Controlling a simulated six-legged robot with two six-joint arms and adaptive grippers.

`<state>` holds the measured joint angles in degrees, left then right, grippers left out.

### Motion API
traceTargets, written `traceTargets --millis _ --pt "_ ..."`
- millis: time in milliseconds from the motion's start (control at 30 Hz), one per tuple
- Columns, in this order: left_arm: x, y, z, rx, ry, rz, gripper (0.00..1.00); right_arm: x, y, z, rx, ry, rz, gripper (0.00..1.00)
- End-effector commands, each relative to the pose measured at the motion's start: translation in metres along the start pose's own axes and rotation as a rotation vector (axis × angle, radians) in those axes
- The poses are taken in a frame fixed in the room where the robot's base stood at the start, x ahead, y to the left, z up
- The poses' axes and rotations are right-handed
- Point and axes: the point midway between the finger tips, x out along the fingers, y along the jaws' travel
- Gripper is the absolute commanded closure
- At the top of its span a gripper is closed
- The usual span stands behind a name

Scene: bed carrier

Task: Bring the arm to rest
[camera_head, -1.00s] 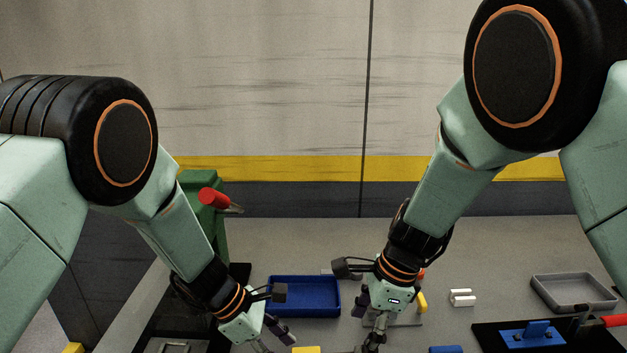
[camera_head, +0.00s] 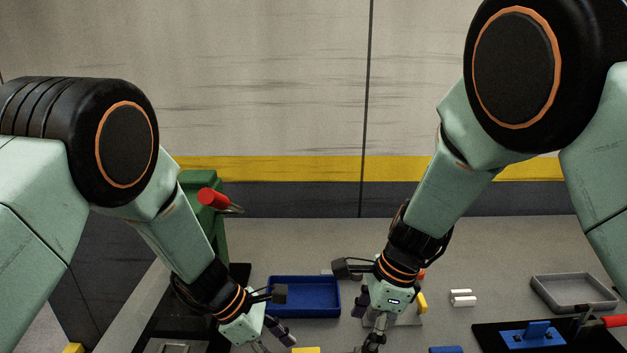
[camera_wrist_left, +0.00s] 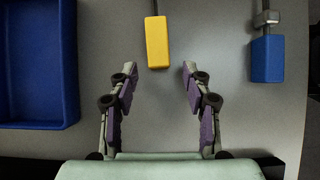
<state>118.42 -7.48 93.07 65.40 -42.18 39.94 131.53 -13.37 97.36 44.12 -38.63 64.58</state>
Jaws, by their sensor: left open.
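My left gripper (camera_wrist_left: 159,70) is open and empty in the left wrist view, its two fingers standing apart over the grey table. In the head view my left gripper (camera_head: 277,340) is low, in front of the blue tray, and partly cut off by the bottom edge. My right gripper (camera_head: 370,335) points down at the table beside it; its fingertips are too small and cut off to tell whether it is open. A yellow block-like handle (camera_wrist_left: 157,42) lies just beyond and between my left fingertips, apart from them.
A blue tray (camera_head: 304,281) lies behind the grippers. A blue-handled tool (camera_wrist_left: 267,58) lies right in the left wrist view. A grey tray (camera_head: 573,279), white pieces (camera_head: 462,298) and a black board (camera_head: 488,337) are at right. A green stand (camera_head: 203,240) with a red handle (camera_head: 213,198) is at left.

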Motion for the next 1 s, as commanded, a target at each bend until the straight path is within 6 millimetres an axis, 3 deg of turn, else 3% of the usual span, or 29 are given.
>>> traceTargets --millis 700,1000 --pt "-0.119 0.001 0.001 0.002 -0.003 0.007 0.51 -0.001 0.001 0.000 0.000 0.001 0.001 0.25" --pt "-0.065 0.000 0.000 0.000 0.001 -0.001 0.51 -0.001 0.001 0.000 0.000 0.001 0.001 0.25"
